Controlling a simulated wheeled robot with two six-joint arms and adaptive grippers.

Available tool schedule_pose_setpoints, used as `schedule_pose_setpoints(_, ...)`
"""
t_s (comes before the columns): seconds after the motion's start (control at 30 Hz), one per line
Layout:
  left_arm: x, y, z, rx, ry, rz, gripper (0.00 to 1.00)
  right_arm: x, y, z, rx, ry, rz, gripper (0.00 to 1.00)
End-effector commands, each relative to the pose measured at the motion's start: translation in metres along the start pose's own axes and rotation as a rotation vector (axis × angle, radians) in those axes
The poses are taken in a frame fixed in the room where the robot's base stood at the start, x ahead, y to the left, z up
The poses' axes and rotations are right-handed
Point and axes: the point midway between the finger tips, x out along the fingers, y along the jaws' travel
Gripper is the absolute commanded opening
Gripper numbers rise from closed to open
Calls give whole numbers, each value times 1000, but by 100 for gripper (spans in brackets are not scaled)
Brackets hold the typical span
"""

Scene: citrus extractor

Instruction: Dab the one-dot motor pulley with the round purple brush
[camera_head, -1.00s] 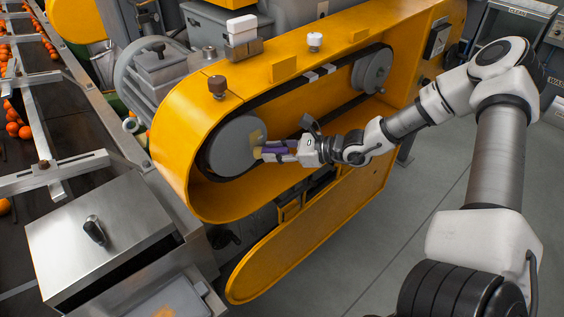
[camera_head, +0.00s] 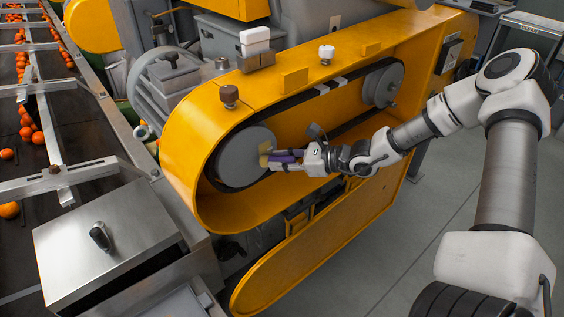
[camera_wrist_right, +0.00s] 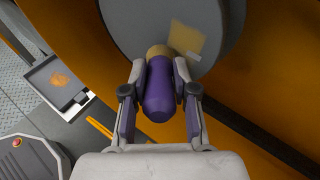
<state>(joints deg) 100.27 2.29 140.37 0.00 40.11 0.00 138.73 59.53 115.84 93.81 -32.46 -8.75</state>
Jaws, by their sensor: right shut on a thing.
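My right gripper (camera_head: 284,160) is shut on the round purple brush, whose purple handle (camera_wrist_right: 160,92) lies between the fingers in the right wrist view. The brush's tan tip (camera_wrist_right: 159,51) points at the large grey pulley (camera_head: 238,158) at the left end of the open yellow housing. The tip is at the pulley's face; I cannot tell if it touches. A yellowish square patch (camera_wrist_right: 187,40) is on the pulley face beside the tip. A smaller grey pulley (camera_head: 383,86) is at the housing's right end. I cannot make out dots on either. My left gripper is not in view.
A dark belt (camera_head: 318,90) with white marks runs around both pulleys. The yellow housing rim (camera_head: 180,150) surrounds them. A steel box (camera_head: 105,240) with a black knob stands at lower left, beside a conveyor with oranges (camera_head: 28,125). Grey floor (camera_head: 420,240) is open at the right.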

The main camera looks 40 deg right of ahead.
Motion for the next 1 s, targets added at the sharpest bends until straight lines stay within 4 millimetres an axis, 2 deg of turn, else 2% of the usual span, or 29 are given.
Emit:
schedule_pose_setpoints(0.27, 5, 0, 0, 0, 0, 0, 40, 4, -2, 1, -2, 0, 0, 0)
schedule_pose_setpoints(0.47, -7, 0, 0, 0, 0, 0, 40, -4, -13, 1, 1, 0, -3, 0)
schedule_pose_setpoints(0.73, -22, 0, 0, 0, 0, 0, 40, -18, -33, -9, 0, 1, -1, 0)
schedule_pose_setpoints(1.0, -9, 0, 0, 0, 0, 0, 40, -14, -31, -12, 0, -2, 0, 0)
